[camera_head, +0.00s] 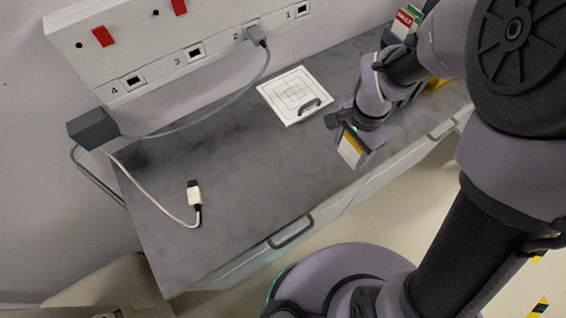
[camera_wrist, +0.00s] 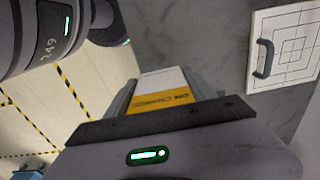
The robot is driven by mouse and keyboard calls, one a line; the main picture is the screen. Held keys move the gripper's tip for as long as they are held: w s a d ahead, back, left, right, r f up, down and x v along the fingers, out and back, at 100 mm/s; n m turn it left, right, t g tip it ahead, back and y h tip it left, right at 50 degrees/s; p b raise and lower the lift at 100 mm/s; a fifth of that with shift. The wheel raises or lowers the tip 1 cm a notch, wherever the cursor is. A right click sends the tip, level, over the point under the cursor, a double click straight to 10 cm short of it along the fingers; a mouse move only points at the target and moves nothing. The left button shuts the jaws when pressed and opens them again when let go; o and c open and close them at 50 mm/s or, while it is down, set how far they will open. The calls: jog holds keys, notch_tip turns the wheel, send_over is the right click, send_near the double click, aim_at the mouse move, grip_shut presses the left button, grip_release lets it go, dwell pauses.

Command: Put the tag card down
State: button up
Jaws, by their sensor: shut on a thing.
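The tag card (camera_head: 351,149) is white with a yellow band and hangs in my gripper (camera_head: 352,128) near the front edge of the grey counter. In the wrist view the card (camera_wrist: 160,82) shows a yellow strip with dark lettering that seems to read "ON CHARGE". My gripper (camera_wrist: 165,100) is shut on it, with a finger on each side. I cannot tell whether the card touches the counter (camera_head: 235,185).
A white square panel (camera_head: 285,88) with printed lines and a dark handle lies behind my gripper. Numbered sockets line the wall unit (camera_head: 170,65), with a grey plug (camera_head: 257,35) in socket 2. A white cable connector (camera_head: 194,194) lies at left. The counter's middle is clear.

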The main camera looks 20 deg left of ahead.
jog(key=s+a, duration=0.1)
jog(key=a, duration=0.2)
jog(key=s+a+f+b, duration=0.1)
jog(key=s+a, duration=0.1)
jog(key=a, duration=0.2)
jog(key=s+a+b, duration=0.1)
jog(key=s+a, duration=0.1)
jog(key=a, duration=0.2)
jog(key=shift+f, duration=0.3)
jog(key=shift+f+b, duration=0.95)
jog(key=shift+f, duration=0.6)
jog(key=shift+f, duration=0.2)
jog(key=o, duration=1.4)
jog(key=shift+c, duration=0.2)
jog(key=shift+r, duration=0.1)
